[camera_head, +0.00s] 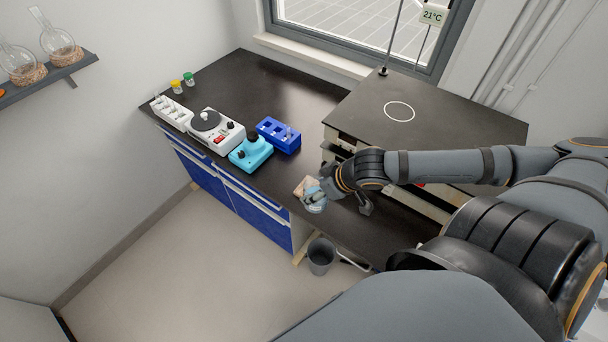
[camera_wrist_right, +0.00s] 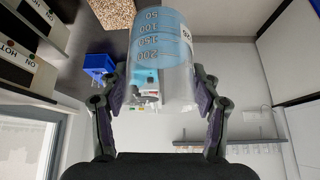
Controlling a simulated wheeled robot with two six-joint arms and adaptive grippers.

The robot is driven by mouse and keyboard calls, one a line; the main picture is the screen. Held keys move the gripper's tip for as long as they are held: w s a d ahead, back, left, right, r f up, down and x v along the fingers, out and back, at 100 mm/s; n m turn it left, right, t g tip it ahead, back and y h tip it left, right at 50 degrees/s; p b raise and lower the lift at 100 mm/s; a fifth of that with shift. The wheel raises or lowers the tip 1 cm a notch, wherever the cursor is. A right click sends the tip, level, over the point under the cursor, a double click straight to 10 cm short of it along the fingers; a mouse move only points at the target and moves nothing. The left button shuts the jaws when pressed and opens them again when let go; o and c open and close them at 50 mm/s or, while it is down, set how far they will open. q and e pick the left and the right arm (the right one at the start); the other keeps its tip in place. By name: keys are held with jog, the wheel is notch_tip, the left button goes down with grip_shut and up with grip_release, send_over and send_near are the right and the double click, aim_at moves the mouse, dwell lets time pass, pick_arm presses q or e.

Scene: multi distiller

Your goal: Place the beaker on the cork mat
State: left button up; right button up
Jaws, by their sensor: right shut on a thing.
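The beaker (camera_wrist_right: 163,58) is clear glass with printed volume marks and pale blue liquid in it. My right gripper (camera_wrist_right: 161,92) is shut on its sides, one finger on each side. In the head view the beaker (camera_head: 314,206) is small and partly covered by my right gripper (camera_head: 326,193). The cork mat (camera_head: 301,187) is a tan patch on the dark counter, just beside and behind the beaker, partly hidden. It also shows in the wrist view (camera_wrist_right: 113,11), off to one side of the beaker's base. My left gripper is not in view.
A blue block rack (camera_head: 279,135), a turquoise device (camera_head: 250,153) and a white device with a round plate (camera_head: 214,130) stand left of the mat. A raised dark-topped unit (camera_head: 440,112) stands behind my arm. A grey bin (camera_head: 321,257) is below the counter edge.

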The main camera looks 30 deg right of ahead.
jog(key=shift+s+a, duration=0.15)
jog(key=w+d+f+b, duration=0.2)
jog(key=w+f+b, duration=0.1)
jog(key=w+f, duration=0.1)
jog(key=w+d+f+b, duration=0.2)
jog(key=w+f+b, duration=0.2)
jog(key=w+d+f+b, duration=0.2)
jog(key=w+f+b, duration=0.2)
jog(key=shift+w+d+f, duration=0.1)
jog(key=shift+d+f, duration=0.1)
jog(key=shift+d, duration=0.05)
jog(key=shift+f, duration=0.2)
jog(key=shift+f, duration=0.15)
jog(key=o, duration=1.3)
jog(key=shift+o, duration=0.2)
